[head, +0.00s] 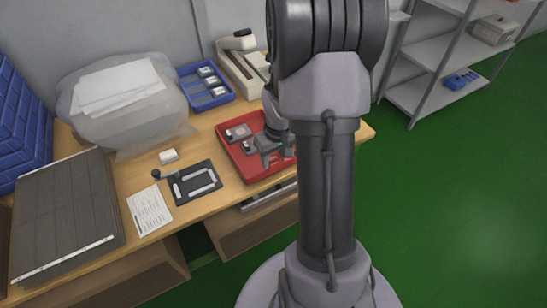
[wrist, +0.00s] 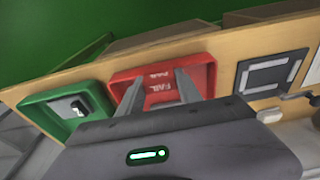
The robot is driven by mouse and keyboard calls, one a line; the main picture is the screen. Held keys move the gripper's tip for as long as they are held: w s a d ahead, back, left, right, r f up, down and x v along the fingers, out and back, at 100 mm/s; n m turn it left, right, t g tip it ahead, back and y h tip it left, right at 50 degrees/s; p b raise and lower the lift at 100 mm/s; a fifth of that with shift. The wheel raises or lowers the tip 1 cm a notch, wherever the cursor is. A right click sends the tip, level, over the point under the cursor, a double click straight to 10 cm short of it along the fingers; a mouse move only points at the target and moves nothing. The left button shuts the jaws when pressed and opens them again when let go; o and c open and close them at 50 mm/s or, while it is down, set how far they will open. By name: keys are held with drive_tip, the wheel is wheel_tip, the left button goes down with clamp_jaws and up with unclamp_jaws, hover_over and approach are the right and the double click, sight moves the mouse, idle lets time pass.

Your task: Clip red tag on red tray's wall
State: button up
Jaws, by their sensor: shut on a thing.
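The red tray (head: 236,164) lies on the wooden bench in the head view, with small grey devices in it. It also shows in the wrist view (wrist: 205,78), with white lettering near its far side. My gripper (head: 268,157) is over the right part of this tray. In the wrist view my gripper (wrist: 160,88) is shut on the red tag (wrist: 160,94), which bears white "FAIL" lettering between the two fingers. The tag blends with the red behind it, so I cannot tell whether it touches the tray's wall. In the head view the tag is not discernible.
A green tray (wrist: 62,112) with a grey device stands beside the red tray. A dark fixture plate (head: 194,182), a paper sheet (head: 150,208), a blue tray (head: 206,88) and a clear bag-like container (head: 125,105) share the bench (head: 132,176). Shelves stand at right.

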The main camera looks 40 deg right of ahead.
drive_tip(key=shift+f+b, duration=0.4)
drive_tip(key=shift+f, duration=0.1)
drive_tip(key=o, duration=1.4)
drive_tip(key=shift+r+p, duration=2.8)
drive_tip(key=shift+r, duration=0.8)
